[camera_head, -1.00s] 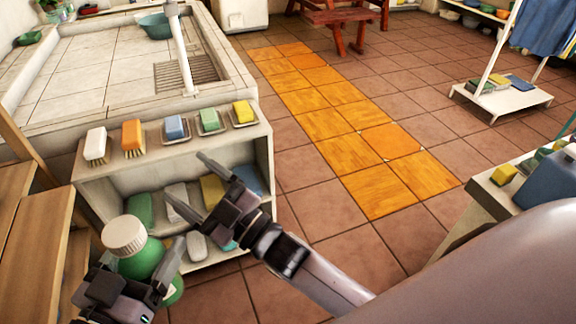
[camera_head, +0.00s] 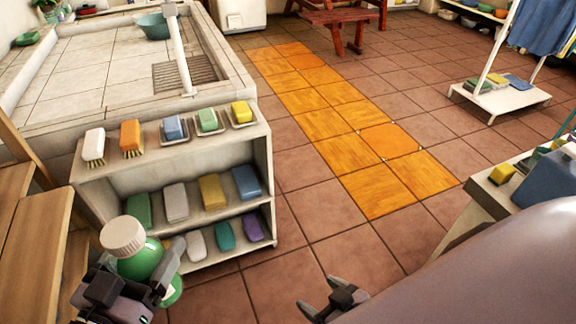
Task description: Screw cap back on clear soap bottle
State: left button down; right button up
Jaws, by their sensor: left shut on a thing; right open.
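A green bottle (camera_head: 140,262) with a ribbed white cap (camera_head: 122,237) on its top is at the lower left. My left gripper (camera_head: 139,274) is shut around the bottle and holds it slightly tilted in front of the shelf unit. The fingers hide part of the bottle's body. The cap sits over the mouth; I cannot tell how tightly it is screwed on. My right gripper (camera_head: 319,296) is open and empty at the bottom middle over the tiled floor, well apart from the bottle.
A white shelf unit (camera_head: 268,160) holds brushes, soap dishes and several coloured bars, close behind the bottle. A wooden bench (camera_head: 40,215) stands at the left. A washbasin (camera_head: 95,75) is behind. Floor in the middle is clear.

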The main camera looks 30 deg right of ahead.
pick_arm(q)
jog(key=shift+r, duration=0.1)
jog(key=shift+w+a+r+t, duration=0.25)
jog(key=shift+r+t, duration=0.05)
jog(key=w+a+f+n+t+y, duration=0.1)
jog(key=a+n+t+y, duration=0.2)
jog(key=a+n+y, duration=0.5)
jog(key=a+y, duration=0.3)
jog(key=a, duration=0.4)
jog(key=shift+w+a+f+t+y, duration=0.15)
jog(key=shift+w+f+t+y, duration=0.1)
jog(key=shift+f+t+y, duration=0.05)
